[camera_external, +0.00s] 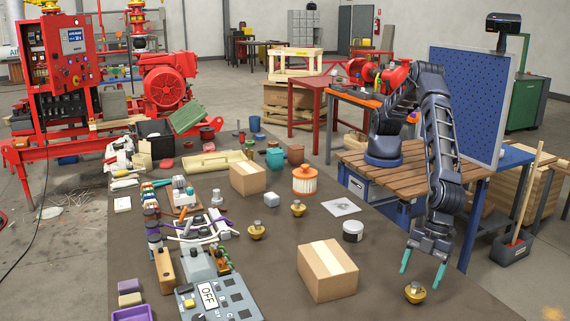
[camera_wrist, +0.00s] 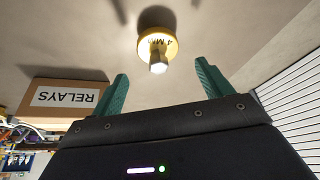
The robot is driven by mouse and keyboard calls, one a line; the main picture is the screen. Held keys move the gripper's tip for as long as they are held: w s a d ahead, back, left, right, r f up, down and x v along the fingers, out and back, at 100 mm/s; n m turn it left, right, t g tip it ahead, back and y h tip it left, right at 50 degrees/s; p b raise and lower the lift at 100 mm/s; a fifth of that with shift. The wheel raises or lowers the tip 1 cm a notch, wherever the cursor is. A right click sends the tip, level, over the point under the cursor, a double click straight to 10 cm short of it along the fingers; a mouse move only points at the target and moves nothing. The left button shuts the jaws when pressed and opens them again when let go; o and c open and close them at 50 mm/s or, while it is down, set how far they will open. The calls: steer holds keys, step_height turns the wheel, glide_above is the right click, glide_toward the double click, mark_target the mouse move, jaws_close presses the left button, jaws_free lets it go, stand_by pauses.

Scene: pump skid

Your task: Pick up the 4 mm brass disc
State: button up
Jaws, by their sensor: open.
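The brass disc (camera_wrist: 150,46) marked "4 M…" lies on the table ahead of my fingers in the wrist view, with a pale metal knob on it. In the outside view this brass disc (camera_external: 413,295) sits near the table's right front, just below my gripper (camera_external: 421,277). My gripper also shows in the wrist view (camera_wrist: 161,70). Its two teal fingers are spread apart with nothing between them, and the disc looks apart from both. Two similar brass pieces, one (camera_external: 256,232) and another (camera_external: 297,209), stand farther back; their markings are too small to read.
A cardboard box (camera_external: 327,271) stands left of the disc; in the wrist view a box (camera_wrist: 62,97) reads "RELAYS". The left of the table (camera_external: 283,295) is crowded with tools and an "OFF" panel (camera_external: 222,299). Table around the disc is bare.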

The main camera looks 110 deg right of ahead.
mark_target(417, 283)
steer(key=x, duration=0.4)
steer(key=shift+f, duration=0.25)
steer(key=c, duration=1.1)
steer(key=shift+r, duration=0.15)
